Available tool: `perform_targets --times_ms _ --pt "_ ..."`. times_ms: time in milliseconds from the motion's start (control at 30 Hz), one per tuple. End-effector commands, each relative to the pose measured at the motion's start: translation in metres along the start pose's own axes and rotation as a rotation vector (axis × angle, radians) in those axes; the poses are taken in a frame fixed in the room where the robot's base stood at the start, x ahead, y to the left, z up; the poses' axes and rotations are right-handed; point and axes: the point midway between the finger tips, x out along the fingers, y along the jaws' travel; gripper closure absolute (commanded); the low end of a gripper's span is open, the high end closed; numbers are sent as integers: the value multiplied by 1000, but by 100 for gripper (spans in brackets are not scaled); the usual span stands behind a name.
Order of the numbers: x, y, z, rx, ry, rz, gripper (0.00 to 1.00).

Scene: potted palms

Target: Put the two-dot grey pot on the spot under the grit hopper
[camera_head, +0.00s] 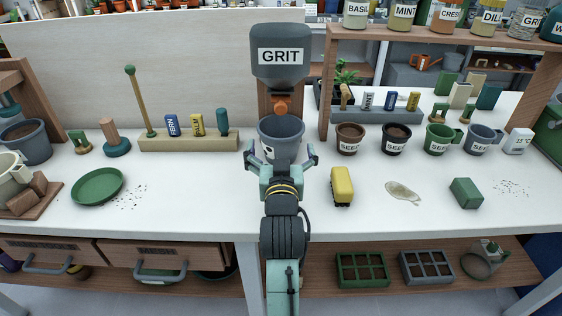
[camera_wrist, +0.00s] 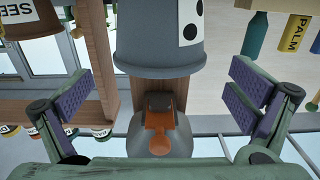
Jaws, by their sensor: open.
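The grey pot (camera_head: 281,135) stands upright on the white bench, below the grit hopper (camera_head: 281,60) with its orange spout (camera_head: 282,106). Two black dots show on its white patch in the wrist view, where the pot (camera_wrist: 160,45) appears upside down. My gripper (camera_head: 281,157) is open just in front of the pot. Its purple-padded fingers (camera_wrist: 160,98) are spread to either side of the pot, with gaps on both sides. The spot under the hopper is hidden; I cannot tell how well the pot is centred on it.
Seed pots (camera_head: 350,138) stand right of the hopper under a wooden shelf. The bench front beside my arm is mostly clear.

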Motion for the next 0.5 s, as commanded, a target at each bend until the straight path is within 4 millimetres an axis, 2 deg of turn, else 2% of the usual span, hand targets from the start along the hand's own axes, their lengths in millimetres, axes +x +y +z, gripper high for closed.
perform_targets --times_ms 33,100,500 --pt "-14 0 3 1 0 0 0" --pt "-14 0 -7 1 -8 -2 0" --pt "-35 0 -3 0 -5 -2 0"
